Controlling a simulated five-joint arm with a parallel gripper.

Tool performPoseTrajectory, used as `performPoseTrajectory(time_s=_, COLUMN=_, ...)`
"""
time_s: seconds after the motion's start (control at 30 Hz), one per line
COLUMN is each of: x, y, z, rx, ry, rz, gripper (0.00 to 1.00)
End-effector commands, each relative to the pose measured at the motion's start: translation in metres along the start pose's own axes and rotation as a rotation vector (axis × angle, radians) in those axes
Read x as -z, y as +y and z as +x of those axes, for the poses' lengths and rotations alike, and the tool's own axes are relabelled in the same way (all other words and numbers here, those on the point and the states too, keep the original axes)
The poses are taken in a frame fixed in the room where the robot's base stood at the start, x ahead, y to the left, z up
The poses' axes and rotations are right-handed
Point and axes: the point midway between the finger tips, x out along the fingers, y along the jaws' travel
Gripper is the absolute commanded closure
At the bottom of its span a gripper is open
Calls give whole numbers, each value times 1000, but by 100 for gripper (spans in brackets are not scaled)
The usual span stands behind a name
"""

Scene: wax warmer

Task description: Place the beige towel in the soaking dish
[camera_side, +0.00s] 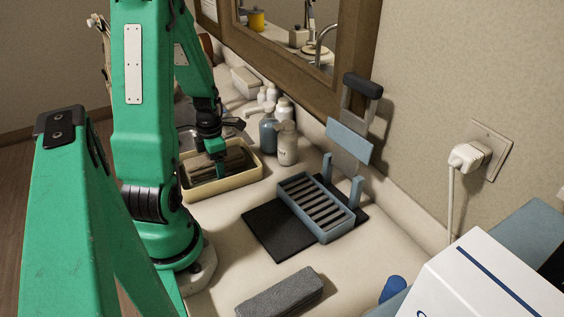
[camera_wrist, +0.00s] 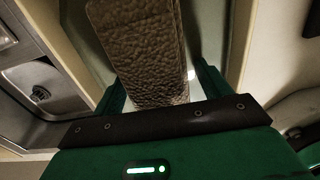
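A folded brown-beige towel (camera_side: 232,158) lies in a shallow cream dish (camera_side: 243,176), which I take for the soaking dish. My gripper (camera_side: 218,168) points down at the towel, inside the dish's rim. In the wrist view the towel (camera_wrist: 150,60) runs between my two green fingers (camera_wrist: 160,88). The left finger is close against its edge, and a narrow bright gap shows between the towel and the right finger. The fingers look spread apart. Their tips and the towel's underside are hidden.
Pump bottles (camera_side: 287,143) stand right beside the dish. A blue slatted rack (camera_side: 318,207) stands on a black mat (camera_side: 272,233). A folded grey towel (camera_side: 280,293) lies in front. A white box (camera_side: 480,285) is at lower right. A sink (camera_wrist: 40,85) lies beside the dish.

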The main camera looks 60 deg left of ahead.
Motion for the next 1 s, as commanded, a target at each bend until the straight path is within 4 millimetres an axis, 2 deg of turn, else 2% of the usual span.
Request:
performPoseTrajectory(time_s=0.33, x=0, y=0, z=-2, rx=0, ry=0, rz=0, gripper=24)
performPoseTrajectory(time_s=0.53, x=0, y=0, z=-11, rx=-2, ry=-2, rz=0, gripper=24)
performPoseTrajectory(time_s=0.77, x=0, y=1, z=-33, rx=-3, ry=-2, rz=0, gripper=24)
performPoseTrajectory(time_s=1.0, x=-1, y=1, z=-66, rx=-5, ry=-3, rz=0, gripper=24)
